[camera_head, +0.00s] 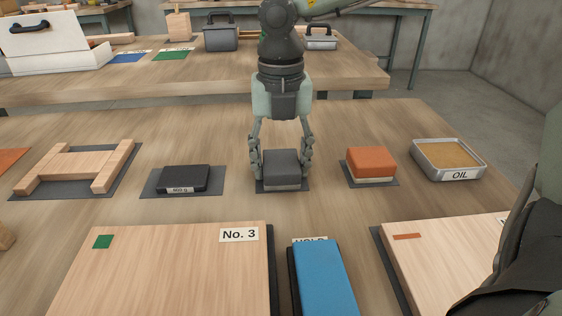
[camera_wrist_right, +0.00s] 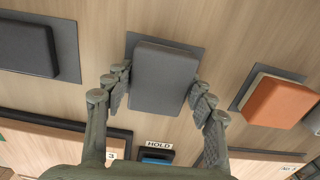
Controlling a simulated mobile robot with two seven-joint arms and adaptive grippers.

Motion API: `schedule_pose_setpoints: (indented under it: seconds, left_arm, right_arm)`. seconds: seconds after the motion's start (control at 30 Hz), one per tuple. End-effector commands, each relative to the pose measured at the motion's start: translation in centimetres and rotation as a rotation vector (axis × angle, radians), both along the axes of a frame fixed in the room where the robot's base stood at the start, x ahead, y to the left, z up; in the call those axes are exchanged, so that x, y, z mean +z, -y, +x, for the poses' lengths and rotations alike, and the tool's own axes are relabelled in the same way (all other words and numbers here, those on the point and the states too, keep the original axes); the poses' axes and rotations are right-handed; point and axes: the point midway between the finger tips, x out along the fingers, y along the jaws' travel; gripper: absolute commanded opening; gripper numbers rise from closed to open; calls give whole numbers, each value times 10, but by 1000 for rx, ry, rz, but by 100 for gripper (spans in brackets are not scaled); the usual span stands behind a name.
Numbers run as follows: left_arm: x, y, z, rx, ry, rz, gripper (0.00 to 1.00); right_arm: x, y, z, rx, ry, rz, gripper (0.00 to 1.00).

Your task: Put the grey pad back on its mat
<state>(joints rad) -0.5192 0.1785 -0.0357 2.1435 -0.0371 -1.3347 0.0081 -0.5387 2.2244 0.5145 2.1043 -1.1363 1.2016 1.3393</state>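The grey pad (camera_head: 282,168) is a block with a lighter lower layer. It is at the dark mat (camera_head: 285,189) in the middle of the near table, and the mat's edge shows around it. I cannot tell whether the pad rests on the mat or is slightly above it. My right gripper (camera_head: 283,165) points down with one finger at each side of the pad, close against it. In the wrist view the pad (camera_wrist_right: 163,78) lies between the fingertips (camera_wrist_right: 160,92), with the mat (camera_wrist_right: 190,48) behind it. The left gripper's fingers are not visible.
A black block (camera_head: 184,179) on a mat lies to the left, an orange block (camera_head: 370,163) on a mat to the right. An OIL tray (camera_head: 449,158) stands farther right. A blue pad (camera_head: 324,277) and wooden boards (camera_head: 165,275) lie in front. Wooden bars (camera_head: 75,162) lie at left.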

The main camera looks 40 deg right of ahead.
Motion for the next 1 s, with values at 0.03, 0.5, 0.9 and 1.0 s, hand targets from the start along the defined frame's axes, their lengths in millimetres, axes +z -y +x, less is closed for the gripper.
schedule_pose_setpoints:
  seconds: [0.03, 0.5, 0.9, 1.0]
  left_arm:
    - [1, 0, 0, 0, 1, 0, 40]
    - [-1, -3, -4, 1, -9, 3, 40]
    - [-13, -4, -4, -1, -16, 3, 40]
    - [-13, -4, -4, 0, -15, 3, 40]
  right_arm:
    - [0, 0, 0, 0, 0, 0, 64]
    - [3, 0, 0, 0, -1, 1, 74]
    - [79, 0, 2, -2, 6, -1, 74]
    - [98, 0, 1, 0, 4, 0, 74]
